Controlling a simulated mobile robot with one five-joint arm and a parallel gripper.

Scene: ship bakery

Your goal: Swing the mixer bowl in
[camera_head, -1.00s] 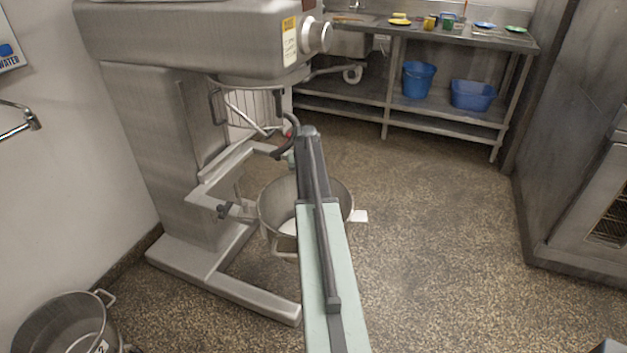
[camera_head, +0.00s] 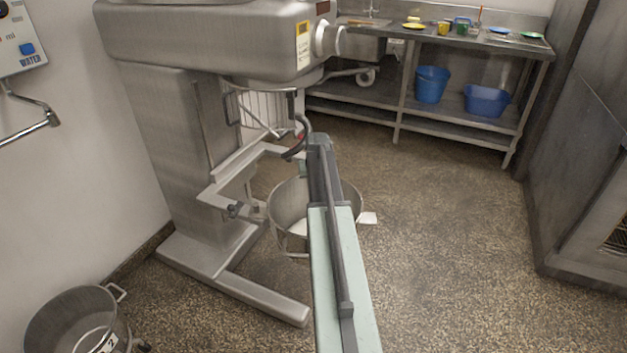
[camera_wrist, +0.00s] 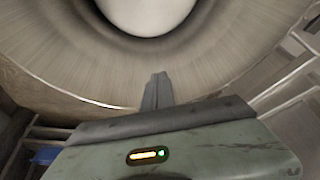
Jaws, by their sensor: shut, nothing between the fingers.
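The mixer bowl (camera_head: 287,207) is a steel bowl with a white patch inside. It sits out to the right of the mixer column (camera_head: 185,140), beside the bowl support frame (camera_head: 222,190). My arm crosses in front of its middle. The wrist view shows the bowl wall (camera_wrist: 70,50) up close, with pale white contents (camera_wrist: 148,14) at the top. My gripper (camera_wrist: 157,88) is shut and empty, its fingertips overlapping the rim in that view; whether they touch it I cannot tell. In the head view my arm hides the fingers.
A steel pot (camera_head: 75,320) stands on the floor at lower left. A steel table (camera_head: 425,115) with a blue bucket (camera_head: 432,84) and blue tub (camera_head: 486,99) on its shelf is at the back. A tall oven cabinet (camera_head: 590,160) is right. The floor (camera_head: 450,230) between is clear.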

